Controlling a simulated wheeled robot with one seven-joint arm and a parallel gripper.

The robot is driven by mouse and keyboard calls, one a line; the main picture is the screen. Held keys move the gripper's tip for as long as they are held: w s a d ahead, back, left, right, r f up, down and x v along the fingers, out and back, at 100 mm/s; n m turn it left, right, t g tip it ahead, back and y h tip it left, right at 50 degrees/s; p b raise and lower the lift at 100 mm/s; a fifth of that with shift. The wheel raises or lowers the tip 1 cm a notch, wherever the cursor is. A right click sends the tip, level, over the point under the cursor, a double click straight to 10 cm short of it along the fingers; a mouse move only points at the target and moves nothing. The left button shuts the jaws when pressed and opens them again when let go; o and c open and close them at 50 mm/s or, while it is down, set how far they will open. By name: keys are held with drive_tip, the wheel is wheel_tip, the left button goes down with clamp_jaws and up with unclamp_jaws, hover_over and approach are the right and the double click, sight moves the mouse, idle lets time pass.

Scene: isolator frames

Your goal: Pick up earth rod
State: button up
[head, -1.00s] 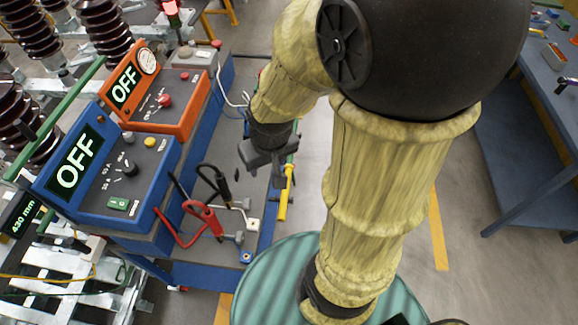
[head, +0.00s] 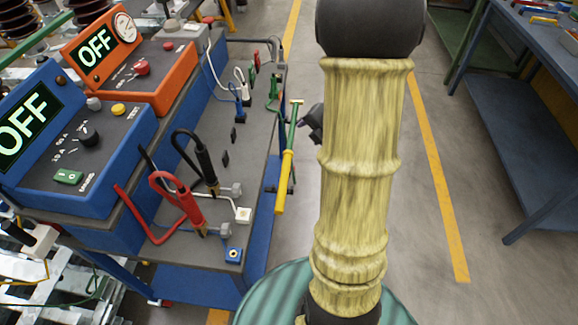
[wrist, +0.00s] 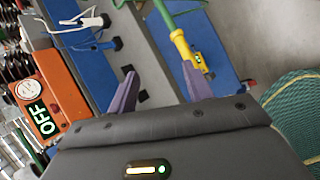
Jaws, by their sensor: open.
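The earth rod (head: 287,168) has a yellow handle below and a green upper part. It stands along the right side of the blue cart, slightly tilted. In the wrist view its yellow handle (wrist: 182,45) lies ahead of my gripper (wrist: 158,68), nearer the right finger. The two purple fingers are apart with nothing between them. In the head view part of my gripper (head: 311,123) shows just right of the rod, apart from it in the picture. The rest of it is hidden behind my arm.
The cart top (head: 255,130) carries a red clamp (head: 185,200), a black clamp (head: 200,160) and several leads. A blue OFF unit (head: 95,150) and an orange OFF unit (head: 135,65) stand on its left. A blue workbench (head: 525,120) stands right, beyond open floor.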

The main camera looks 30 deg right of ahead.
drive_tip(key=f+n, duration=0.1)
drive_tip(key=s+f+n+y+b, duration=0.1)
drive_tip(key=f, duration=0.1)
drive_tip(key=s+d+f+n+b, duration=0.1)
drive_tip(key=f+n, duration=0.1)
drive_tip(key=shift+s+g+y, duration=0.15)
drive_tip(key=shift+g+y, duration=0.15)
drive_tip(key=shift+f, duration=0.1)
drive_tip(key=b, duration=0.2)
approach(289, 161)
drive_tip(key=x, duration=0.4)
drive_tip(key=shift+w+a+f, duration=0.1)
drive_tip(key=shift+w+a, duration=0.05)
drive_tip(key=shift+w, duration=0.25)
drive_tip(key=x, duration=0.2)
drive_tip(key=b+x, duration=0.1)
drive_tip(key=x, duration=0.2)
drive_tip(key=shift+s+f, duration=0.2)
drive_tip(key=shift+f, duration=0.1)
